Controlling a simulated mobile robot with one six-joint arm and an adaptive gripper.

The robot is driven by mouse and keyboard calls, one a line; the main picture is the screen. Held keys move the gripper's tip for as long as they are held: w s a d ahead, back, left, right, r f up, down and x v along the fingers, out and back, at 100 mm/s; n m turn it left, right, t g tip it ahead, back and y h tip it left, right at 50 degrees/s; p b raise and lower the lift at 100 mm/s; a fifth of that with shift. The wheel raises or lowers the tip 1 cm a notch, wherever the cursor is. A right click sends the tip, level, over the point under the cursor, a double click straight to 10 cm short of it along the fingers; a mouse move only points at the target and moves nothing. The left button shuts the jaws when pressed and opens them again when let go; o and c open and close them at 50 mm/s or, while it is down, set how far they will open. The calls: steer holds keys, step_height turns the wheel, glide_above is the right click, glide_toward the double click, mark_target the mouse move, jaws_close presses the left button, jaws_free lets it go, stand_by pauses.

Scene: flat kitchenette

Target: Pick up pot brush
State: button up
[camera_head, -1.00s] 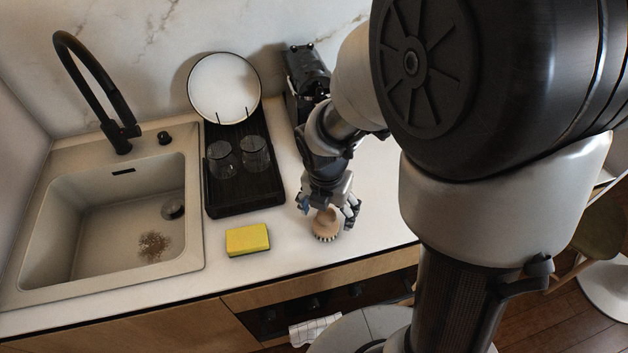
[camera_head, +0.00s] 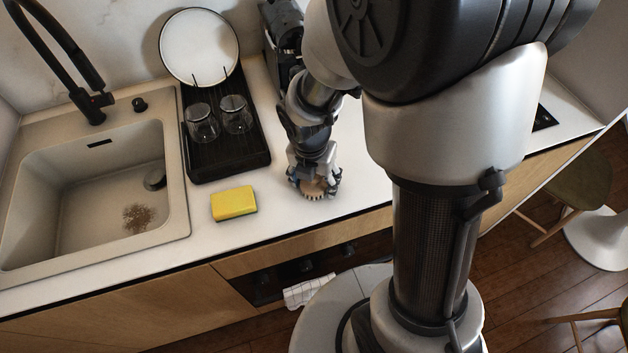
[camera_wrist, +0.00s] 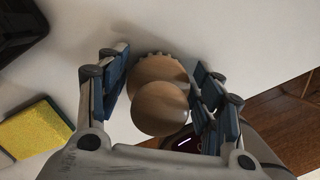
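The pot brush (camera_head: 314,189), a round wooden knob with bristles around its base, stands on the white counter near the front edge. In the wrist view the brush (camera_wrist: 160,105) sits between the two fingers, with its knob toward the camera. My gripper (camera_head: 314,184) reaches down over the brush from above, and its fingers flank it low near the counter. In the wrist view my gripper (camera_wrist: 163,85) has its blue-padded fingers spread, with narrow gaps visible beside the knob. My gripper partly hides the brush in the head view.
A yellow sponge (camera_head: 234,203) lies left of the brush. Behind it is a black drying rack (camera_head: 230,160) with two glasses and a white plate (camera_head: 199,47). The sink (camera_head: 100,235) is at the left. The counter right of my gripper is clear.

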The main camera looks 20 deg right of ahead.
steer(key=c, duration=0.7)
step_height(320, 180, up, 20)
steer(key=p, duration=0.8)
steer(key=o, duration=0.5)
steer(key=c, duration=0.4)
